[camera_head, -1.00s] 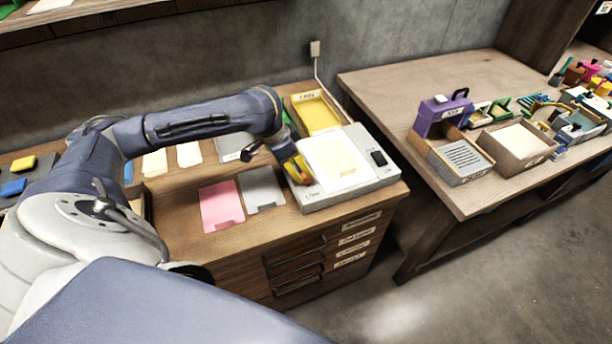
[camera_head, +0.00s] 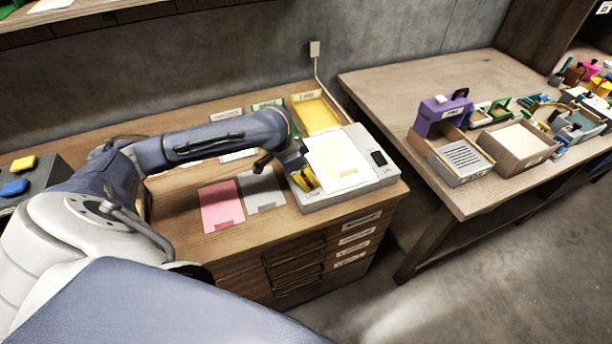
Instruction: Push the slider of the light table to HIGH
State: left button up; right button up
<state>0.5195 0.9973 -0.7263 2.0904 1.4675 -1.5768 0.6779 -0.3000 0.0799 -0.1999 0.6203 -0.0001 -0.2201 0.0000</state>
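The light table (camera_head: 372,180) is a pale grey box at the right end of the wooden desk. Its bright top panel (camera_head: 338,160) carries a pale sheet, and a black switch (camera_head: 379,158) sits at its right side. A LOW label (camera_head: 312,195) shows at its front left corner. My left gripper (camera_head: 304,180), with yellow fingertips, is at the left edge of the light table, just behind the LOW label. The slider itself I cannot make out; the gripper and wrist cover that edge. Whether the fingers are open or shut is unclear. My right gripper is not in view.
A yellow tray (camera_head: 317,113) stands behind the light table. Pink (camera_head: 221,205) and grey (camera_head: 262,189) sheets lie left of it on the desk. A second table (camera_head: 420,85) with a purple box (camera_head: 443,114) and wooden trays stands to the right, across a gap.

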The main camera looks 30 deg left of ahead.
pick_arm(q)
grip_shut()
jog(key=w+a, duration=0.1)
jog(key=a, duration=0.1)
jog(key=w+a, duration=0.3)
jog(key=a, duration=0.1)
jog(key=shift+w, duration=0.15)
jog(key=shift+o, duration=0.9)
grip_release()
jog(key=v, duration=1.2)
jog(key=shift+w, duration=0.1)
jog(key=shift+d, duration=0.1)
